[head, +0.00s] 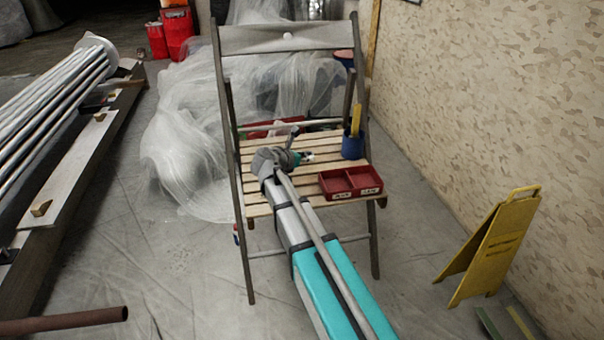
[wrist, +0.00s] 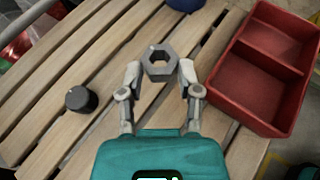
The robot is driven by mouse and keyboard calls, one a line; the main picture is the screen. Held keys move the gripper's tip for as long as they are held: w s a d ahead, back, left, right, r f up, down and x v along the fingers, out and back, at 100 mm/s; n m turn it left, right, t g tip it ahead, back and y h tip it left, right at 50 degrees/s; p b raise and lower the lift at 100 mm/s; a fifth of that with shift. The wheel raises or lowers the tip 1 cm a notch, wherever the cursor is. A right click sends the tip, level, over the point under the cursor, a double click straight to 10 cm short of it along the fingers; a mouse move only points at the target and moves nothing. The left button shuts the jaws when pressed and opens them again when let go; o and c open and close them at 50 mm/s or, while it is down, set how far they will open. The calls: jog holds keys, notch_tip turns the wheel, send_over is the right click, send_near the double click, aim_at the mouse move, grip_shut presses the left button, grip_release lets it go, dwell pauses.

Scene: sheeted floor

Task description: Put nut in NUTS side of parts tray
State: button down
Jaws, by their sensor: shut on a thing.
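The grey hexagonal nut (wrist: 160,77) is between the fingertips of my gripper (wrist: 160,72) in the wrist view. The gripper is shut on it, over the wooden slats. The red parts tray (wrist: 250,98) lies to the right of the nut, apart from it, with a divider making two compartments that look empty. In the head view the tray (head: 351,195) sits at the seat's front right corner with a small pale label before each compartment, too small to read. My gripper (head: 304,157) is left of and behind the tray there.
The tray stands on a slatted wooden chair seat (head: 259,198). A dark round knob-like part (wrist: 81,99) is on the slats left of my gripper. A blue cup (head: 353,146) stands behind the tray. A yellow floor sign (head: 490,245) is at the right.

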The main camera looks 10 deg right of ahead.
aim_at(303, 171)
jog(key=shift+w+f+b, duration=0.75)
jog(key=shift+w+f, duration=0.15)
jog(key=shift+f, duration=0.25)
jog(key=shift+w+a+f+b, duration=0.1)
jog(key=shift+w+f+b, duration=0.25)
jog(key=shift+f+b, duration=1.6)
jog(key=shift+b, duration=0.05)
jog(key=shift+f, duration=0.15)
jog(key=shift+c, duration=1.5)
grip_release()
